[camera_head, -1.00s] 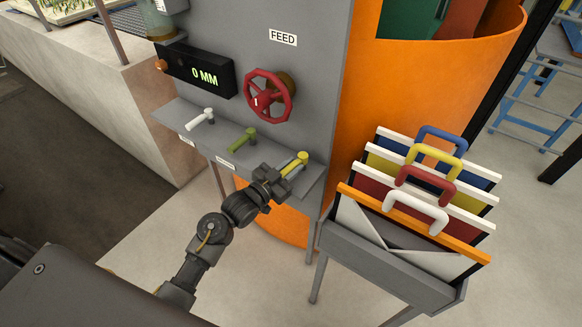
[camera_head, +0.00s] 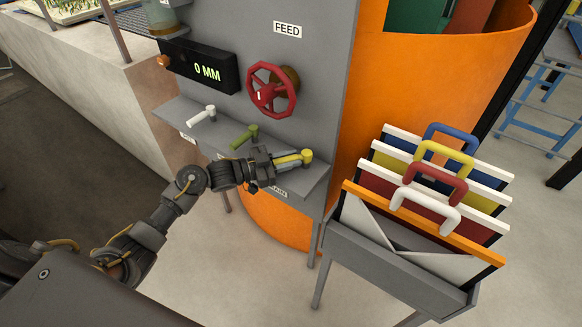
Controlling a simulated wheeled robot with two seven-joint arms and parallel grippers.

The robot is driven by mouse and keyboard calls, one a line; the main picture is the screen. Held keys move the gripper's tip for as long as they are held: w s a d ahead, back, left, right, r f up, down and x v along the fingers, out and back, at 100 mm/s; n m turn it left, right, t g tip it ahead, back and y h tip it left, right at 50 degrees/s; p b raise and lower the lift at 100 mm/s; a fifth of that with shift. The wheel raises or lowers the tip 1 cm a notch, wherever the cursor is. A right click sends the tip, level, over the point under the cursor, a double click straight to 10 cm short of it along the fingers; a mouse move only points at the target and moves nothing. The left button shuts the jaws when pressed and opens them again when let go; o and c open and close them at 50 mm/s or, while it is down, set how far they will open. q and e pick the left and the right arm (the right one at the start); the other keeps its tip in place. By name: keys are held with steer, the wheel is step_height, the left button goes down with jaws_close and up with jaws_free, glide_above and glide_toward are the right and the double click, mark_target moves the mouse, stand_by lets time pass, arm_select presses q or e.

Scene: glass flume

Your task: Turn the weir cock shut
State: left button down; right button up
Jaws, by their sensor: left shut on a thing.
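Three small cocks stand on the grey ledge (camera_head: 170,113): a white-handled one (camera_head: 203,115), a green-handled one (camera_head: 243,137) and a yellow-handled one (camera_head: 305,157). My left gripper (camera_head: 276,161) is shut on the free end of the yellow handle, which points left, roughly along the ledge. The white and green handles point down-left, out from the panel. A label below the yellow cock is partly hidden by my gripper and seems to end in "AIN". The white cock's label is too small to read, and the green one's is hidden. I cannot tell which cock is the weir's. My right gripper is not in view.
A red handwheel (camera_head: 271,90) sits on the panel under a "FEED" sign (camera_head: 287,29). A black display (camera_head: 199,67) reads 0 MM. An orange tank (camera_head: 400,90) stands behind. A grey rack (camera_head: 400,265) with coloured, handled boards is at the right.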

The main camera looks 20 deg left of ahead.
arm_select(q)
steer(key=shift+w+a+m+g+h+b, duration=0.15)
steer(key=shift+w+m+g+h+b, duration=0.05)
steer(key=shift+m+g+h+b, duration=0.4)
steer(key=shift+w+a+m+g+h+b, duration=0.1)
steer(key=shift+w+m+g+h+b, duration=0.2)
steer(key=shift+g+b, duration=0.35)
steer(key=shift+s, duration=0.15)
steer(key=c, duration=1.2)
jaws_free()
steer(key=shift+c, duration=0.2)
steer(key=b+v, duration=0.2)
steer(key=v, duration=0.8)
steer(key=shift+s+a+b, duration=0.2)
steer(key=shift+a+b, duration=0.1)
steer(key=shift+a, duration=0.1)
